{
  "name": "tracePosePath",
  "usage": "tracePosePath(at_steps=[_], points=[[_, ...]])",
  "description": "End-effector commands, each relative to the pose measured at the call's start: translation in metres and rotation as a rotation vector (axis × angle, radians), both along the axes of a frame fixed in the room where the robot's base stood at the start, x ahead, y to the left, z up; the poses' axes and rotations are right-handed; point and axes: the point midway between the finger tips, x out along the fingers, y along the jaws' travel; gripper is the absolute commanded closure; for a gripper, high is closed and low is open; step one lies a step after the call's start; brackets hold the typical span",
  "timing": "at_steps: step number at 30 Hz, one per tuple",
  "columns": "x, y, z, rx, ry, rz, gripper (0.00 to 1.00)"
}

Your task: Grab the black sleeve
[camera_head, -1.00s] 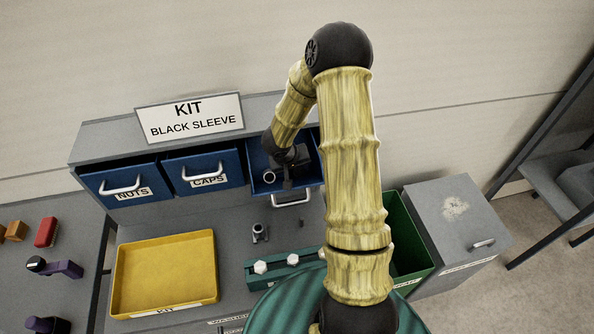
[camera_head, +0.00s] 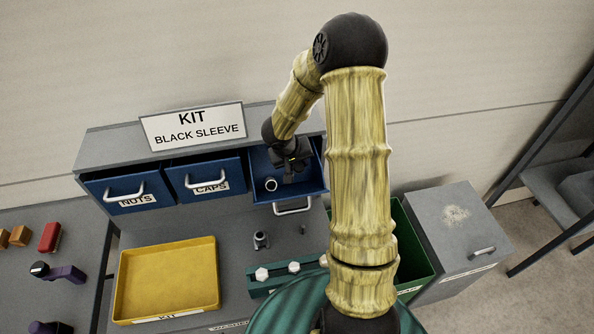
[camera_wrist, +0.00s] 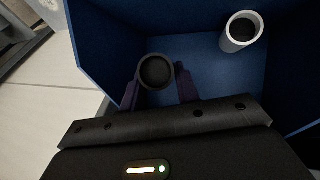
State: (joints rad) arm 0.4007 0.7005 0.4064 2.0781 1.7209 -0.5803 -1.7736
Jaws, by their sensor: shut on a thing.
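The black sleeve (camera_wrist: 156,73) is a short dark tube, seen end-on in the wrist view. My gripper (camera_wrist: 157,88) is shut on it, one finger on each side. This is inside the open blue drawer (camera_wrist: 100,45), and I cannot tell if the sleeve touches the drawer floor. In the head view my gripper (camera_head: 290,172) reaches down into the drawer, and the sleeve there is not clear. A light grey sleeve (camera_wrist: 241,31) stands apart at the right in the drawer. It also shows in the head view (camera_head: 271,184).
The kit sign (camera_head: 193,126) stands on the cabinet. Closed drawers for nuts (camera_head: 128,190) and caps (camera_head: 205,176) are left of the open drawer. A yellow kit tray (camera_head: 167,278) lies empty below. A green bin (camera_head: 411,240) is at the right.

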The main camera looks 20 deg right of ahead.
Motion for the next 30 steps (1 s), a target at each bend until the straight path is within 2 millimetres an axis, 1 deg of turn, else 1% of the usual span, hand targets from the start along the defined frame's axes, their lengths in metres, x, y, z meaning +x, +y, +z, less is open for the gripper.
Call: tracePosePath(at_steps=[1, 3, 15, 18, 21, 24, 27, 30], points=[[0.001, -0.001, 0.020, -0.001, -0.006, -0.003, 0.91], [0.001, -0.001, 0.040, -0.002, -0.006, -0.004, 0.91], [0.001, -0.002, 0.153, -0.002, -0.006, -0.005, 0.91], [0.001, -0.002, 0.178, -0.001, -0.005, -0.005, 0.91], [0.000, -0.001, 0.197, -0.001, -0.003, -0.002, 0.91], [0.000, -0.001, 0.209, -0.001, -0.003, -0.002, 0.91], [0.000, -0.001, 0.216, -0.001, 0.000, 0.000, 0.91], [0.000, 0.000, 0.218, 0.000, 0.001, 0.000, 0.91]])
